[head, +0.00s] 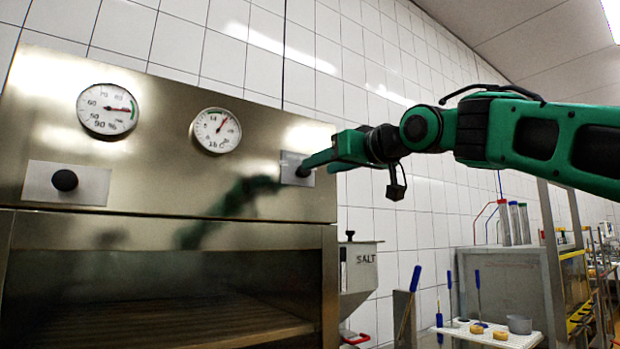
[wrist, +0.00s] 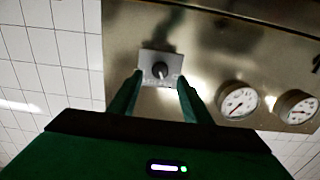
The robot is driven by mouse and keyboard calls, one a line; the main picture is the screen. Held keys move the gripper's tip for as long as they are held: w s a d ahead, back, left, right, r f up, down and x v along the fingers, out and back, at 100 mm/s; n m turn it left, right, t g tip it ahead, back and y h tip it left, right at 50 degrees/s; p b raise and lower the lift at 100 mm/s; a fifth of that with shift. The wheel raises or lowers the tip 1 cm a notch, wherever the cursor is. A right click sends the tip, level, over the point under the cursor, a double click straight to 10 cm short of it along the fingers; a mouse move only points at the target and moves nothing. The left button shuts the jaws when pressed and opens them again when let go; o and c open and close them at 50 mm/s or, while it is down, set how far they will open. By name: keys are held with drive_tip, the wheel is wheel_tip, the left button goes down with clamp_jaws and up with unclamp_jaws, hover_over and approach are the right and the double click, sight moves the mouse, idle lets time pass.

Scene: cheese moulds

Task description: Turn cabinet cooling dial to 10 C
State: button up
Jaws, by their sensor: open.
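The steel cabinet (head: 150,150) has two dials on its front panel. The right dial, a dark knob on a pale square plate (head: 291,160), is mostly hidden by my gripper (head: 307,166) in the head view. In the wrist view, the knob (wrist: 160,70) sits between the two green fingertips of my gripper (wrist: 159,82). The fingers are apart, one on each side, and I cannot tell whether either touches it. The left dial (head: 65,180) is a black knob on its own plate. The right gauge (head: 215,130) has a red needle pointing up and right.
A left gauge (head: 107,109) is on the same panel. Below is the cabinet's glass-fronted opening (head: 160,290). A salt hopper (head: 358,268) stands close on the cabinet's right. A white tray (head: 500,335) with small items lies lower right. The tiled wall is behind.

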drive_tip(key=x, duration=0.6)
drive_tip(key=shift+w, duration=0.1)
drive_tip(key=c, duration=1)
